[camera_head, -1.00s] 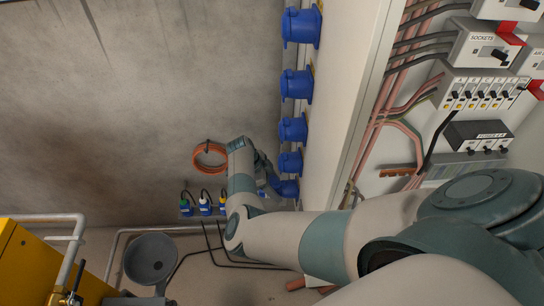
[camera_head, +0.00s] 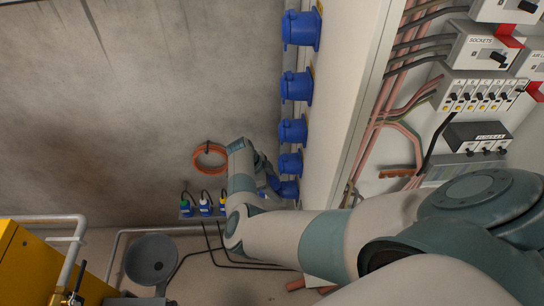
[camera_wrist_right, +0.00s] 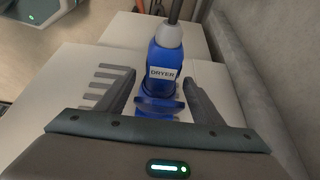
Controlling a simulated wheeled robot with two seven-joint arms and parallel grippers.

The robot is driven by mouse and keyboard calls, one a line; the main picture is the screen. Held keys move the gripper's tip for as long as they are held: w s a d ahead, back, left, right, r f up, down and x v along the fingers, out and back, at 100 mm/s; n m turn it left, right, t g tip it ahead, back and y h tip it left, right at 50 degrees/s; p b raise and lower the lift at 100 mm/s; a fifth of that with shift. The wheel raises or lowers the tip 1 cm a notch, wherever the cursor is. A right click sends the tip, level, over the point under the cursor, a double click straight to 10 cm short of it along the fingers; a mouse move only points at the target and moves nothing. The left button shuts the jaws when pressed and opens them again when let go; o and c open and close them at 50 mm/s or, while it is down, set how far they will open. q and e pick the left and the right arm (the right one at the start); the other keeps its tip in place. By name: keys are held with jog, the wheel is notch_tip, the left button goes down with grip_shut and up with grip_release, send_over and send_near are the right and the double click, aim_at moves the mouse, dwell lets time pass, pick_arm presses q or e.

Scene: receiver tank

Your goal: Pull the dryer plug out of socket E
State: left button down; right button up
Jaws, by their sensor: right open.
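The dryer plug (camera_wrist_right: 164,72) is blue, with a white DRYER label and a grey collar where its dark cable leaves, in the right wrist view. It meets a blue socket (camera_wrist_right: 158,106) below it and appears seated there. My right gripper (camera_wrist_right: 160,95) is open, with one finger on each side of the plug and socket and visible gaps. In the head view, my right gripper (camera_head: 270,182) is beside the lowest blue socket (camera_head: 288,189) on the cabinet side; the plug is hidden there. No socket letter can be read. My left gripper is not in view.
Several more blue sockets (camera_head: 294,131) line the cabinet side (camera_head: 345,85) above. The open cabinet with breakers (camera_head: 485,92) and wiring is at right. A grey funnel (camera_head: 151,258) stands at lower left.

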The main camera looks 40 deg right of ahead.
jog(key=c, duration=0.8)
jog(key=o, duration=0.8)
jog(key=shift+r, duration=0.1)
jog(key=p+v, duration=0.4)
jog(key=v, duration=0.2)
jog(key=shift+w+a+r+p, duration=0.2)
jog(key=shift+a+r+p, duration=0.1)
jog(key=shift+r+p, duration=0.3)
jog(key=shift+w+d, duration=0.1)
